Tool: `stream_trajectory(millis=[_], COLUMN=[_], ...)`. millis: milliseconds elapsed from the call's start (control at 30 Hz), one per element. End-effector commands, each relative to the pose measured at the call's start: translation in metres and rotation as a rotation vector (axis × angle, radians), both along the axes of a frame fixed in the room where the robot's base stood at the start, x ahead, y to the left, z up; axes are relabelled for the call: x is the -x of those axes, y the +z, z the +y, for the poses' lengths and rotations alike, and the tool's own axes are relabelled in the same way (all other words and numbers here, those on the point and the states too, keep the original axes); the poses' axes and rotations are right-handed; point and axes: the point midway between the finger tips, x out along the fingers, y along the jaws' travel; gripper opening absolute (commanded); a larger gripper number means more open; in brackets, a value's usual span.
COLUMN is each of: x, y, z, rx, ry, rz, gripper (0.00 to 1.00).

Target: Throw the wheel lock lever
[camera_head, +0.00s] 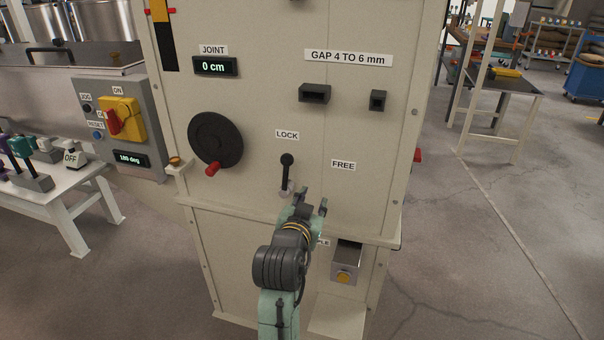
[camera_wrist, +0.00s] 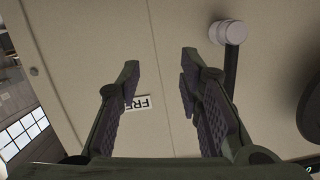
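The wheel lock lever (camera_head: 286,174) is a dark arm on the cabinet front, under the LOCK label (camera_head: 287,134). In the wrist view my gripper (camera_wrist: 160,66) is open and empty.
A black handwheel (camera_head: 215,140) with a red handle is left of the lever. Two dark sockets (camera_head: 314,92) protrude above right.

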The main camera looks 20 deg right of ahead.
Motion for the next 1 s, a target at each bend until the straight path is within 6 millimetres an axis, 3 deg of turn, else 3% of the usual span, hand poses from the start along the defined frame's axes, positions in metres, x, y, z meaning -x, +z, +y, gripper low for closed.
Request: stream_trajectory(millis=[33,100,300,467,600,767,1000], x=[0.006,0.012,0.045,0.073,0.086,0.078,0.031], y=[0.002,0.008,0.042,0.068,0.079,0.081,0.079], z=[-0.015,-0.026,-0.039,-0.035,-0.031,-0.028,-0.027], rx=[-0.141,-0.349,-0.863,-1.113,-1.207,-1.229,-1.229], ry=[0.003,0.032,0.152,0.251,0.298,0.312,0.312], rz=[-0.071,-0.168,-0.396,-0.479,-0.500,-0.501,-0.497], gripper=[0.28,0.23,0.10,0.00,0.00,0.00,0.00])
